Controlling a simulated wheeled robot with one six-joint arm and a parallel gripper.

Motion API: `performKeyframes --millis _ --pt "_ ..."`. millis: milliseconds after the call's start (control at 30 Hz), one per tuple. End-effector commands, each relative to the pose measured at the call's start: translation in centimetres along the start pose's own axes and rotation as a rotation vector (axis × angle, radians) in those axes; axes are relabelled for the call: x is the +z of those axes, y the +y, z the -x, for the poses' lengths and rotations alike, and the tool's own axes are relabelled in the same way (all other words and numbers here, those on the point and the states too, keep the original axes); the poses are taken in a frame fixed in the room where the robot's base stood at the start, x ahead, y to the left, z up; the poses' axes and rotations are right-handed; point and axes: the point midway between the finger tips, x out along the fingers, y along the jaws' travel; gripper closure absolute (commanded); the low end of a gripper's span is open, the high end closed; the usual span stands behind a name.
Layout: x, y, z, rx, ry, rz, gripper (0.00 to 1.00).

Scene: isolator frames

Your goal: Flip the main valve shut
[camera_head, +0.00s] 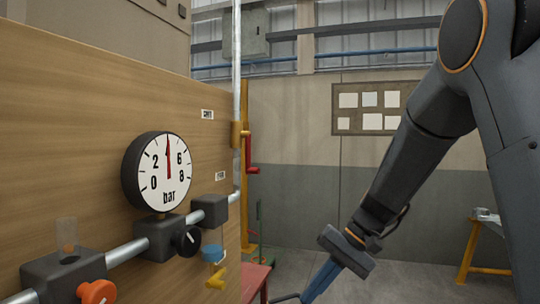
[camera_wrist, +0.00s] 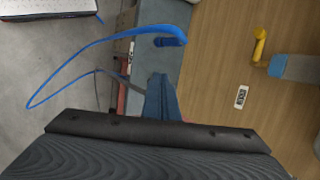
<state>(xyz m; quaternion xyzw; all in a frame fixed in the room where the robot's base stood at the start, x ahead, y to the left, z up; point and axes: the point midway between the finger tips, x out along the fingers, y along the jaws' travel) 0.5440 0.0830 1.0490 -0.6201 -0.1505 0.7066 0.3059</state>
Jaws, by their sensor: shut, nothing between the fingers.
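A yellow valve body (camera_head: 237,134) with a red lever (camera_head: 251,156) sits on the vertical pipe by the right edge of the wooden panel. The red lever hangs downward beside the pipe. A small yellow lever (camera_head: 215,279) hangs below a blue fitting (camera_head: 212,253) lower on the panel. A yellow lever with a blue-grey fitting (camera_wrist: 258,46) also shows in the wrist view. No readable label tells which is the main valve. My gripper (camera_head: 318,285) points down to the right of the panel, apart from both levers. Its blue fingers (camera_wrist: 162,97) are shut and empty.
The wooden panel (camera_head: 90,120) carries a gauge (camera_head: 160,172) reading about 4 bar, a black knob (camera_head: 187,240) and an orange knob (camera_head: 97,291). A yellow-legged table (camera_head: 485,250) stands right.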

Motion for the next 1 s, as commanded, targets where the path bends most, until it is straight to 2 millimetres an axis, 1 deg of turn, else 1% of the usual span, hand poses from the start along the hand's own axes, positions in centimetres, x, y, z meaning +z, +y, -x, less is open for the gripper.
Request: performKeyframes --millis 33,67,100,167,200,267,300,400,433,500,600,867,1000 --pt "-2.2 -3.4 2.9 -0.115 0.003 0.012 1.0" --pt "-3.4 -5.3 4.5 -0.19 0.005 0.028 1.0" --pt "-4.9 -7.8 6.7 -0.288 0.01 0.056 1.0" --pt "-6.9 -11.1 10.2 -0.425 0.024 0.108 1.0" --pt "-8.0 -12.8 12.6 -0.507 0.036 0.146 1.0" --pt "-9.2 -15.0 15.8 -0.616 0.055 0.205 1.0" --pt "-9.8 -16.1 17.7 -0.677 0.068 0.242 1.0" --pt "-10.7 -17.9 21.4 -0.79 0.094 0.318 1.0" --pt "-10.8 -18.3 22.2 -0.812 0.101 0.336 1.0" --pt "-11.0 -18.8 23.4 -0.849 0.11 0.363 1.0" --pt "-11.1 -19.0 24.0 -0.869 0.115 0.379 1.0" --pt "-11.1 -19.1 23.9 -0.868 0.114 0.378 1.0" --pt "-11.0 -19.7 23.5 -0.867 0.113 0.378 1.0"
